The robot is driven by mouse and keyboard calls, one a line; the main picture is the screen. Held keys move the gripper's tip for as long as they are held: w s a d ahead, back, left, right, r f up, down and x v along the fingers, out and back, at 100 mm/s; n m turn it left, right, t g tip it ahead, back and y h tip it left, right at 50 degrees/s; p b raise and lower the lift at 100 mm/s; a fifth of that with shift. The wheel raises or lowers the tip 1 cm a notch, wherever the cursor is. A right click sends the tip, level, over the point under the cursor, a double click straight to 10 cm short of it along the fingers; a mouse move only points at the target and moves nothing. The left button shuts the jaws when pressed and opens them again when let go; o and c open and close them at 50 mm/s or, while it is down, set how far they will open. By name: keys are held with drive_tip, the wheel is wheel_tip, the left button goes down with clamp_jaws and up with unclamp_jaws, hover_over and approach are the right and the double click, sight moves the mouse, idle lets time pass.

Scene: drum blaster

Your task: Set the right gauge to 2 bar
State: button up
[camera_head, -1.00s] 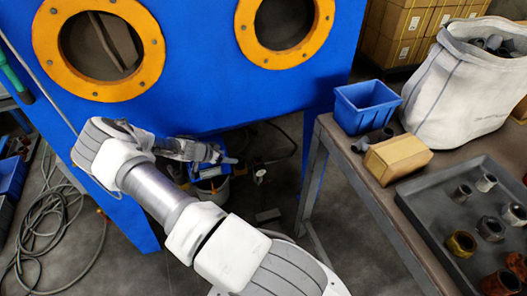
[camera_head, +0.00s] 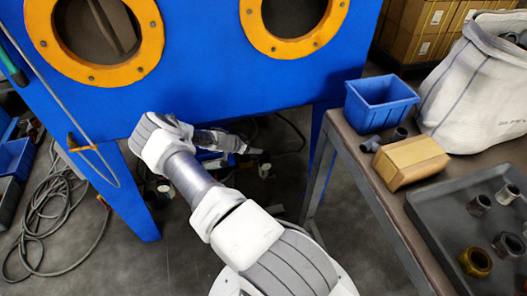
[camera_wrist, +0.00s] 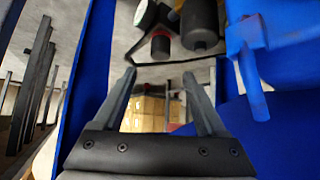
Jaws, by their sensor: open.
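My gripper (camera_wrist: 158,74) is open and empty in the wrist view, its two dark fingers spread apart. In the head view my gripper (camera_head: 255,150) reaches in below the blue cabinet (camera_head: 200,70). A white round part, perhaps a gauge face (camera_wrist: 145,14), shows at the top of the wrist view, cut off by the picture edge. Beside it are a dark cylinder with a red band (camera_wrist: 160,44) and a larger black cylinder (camera_wrist: 200,22). They lie beyond the fingertips and apart from them. No scale or pointer can be read, and I cannot tell which gauge this is.
A blue bracket-like part (camera_wrist: 245,45) and blue panels flank the gripper in the wrist view. A dark cable (camera_wrist: 165,62) curves between the fingers' far ends. A table (camera_head: 345,150) with a blue bin (camera_head: 380,110) stands at the right. A hose (camera_head: 45,210) lies on the floor.

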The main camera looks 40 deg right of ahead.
sight(263, 149)
drive_tip(key=b+x, duration=0.3)
drive_tip(key=x, duration=0.7)
clamp_jaws()
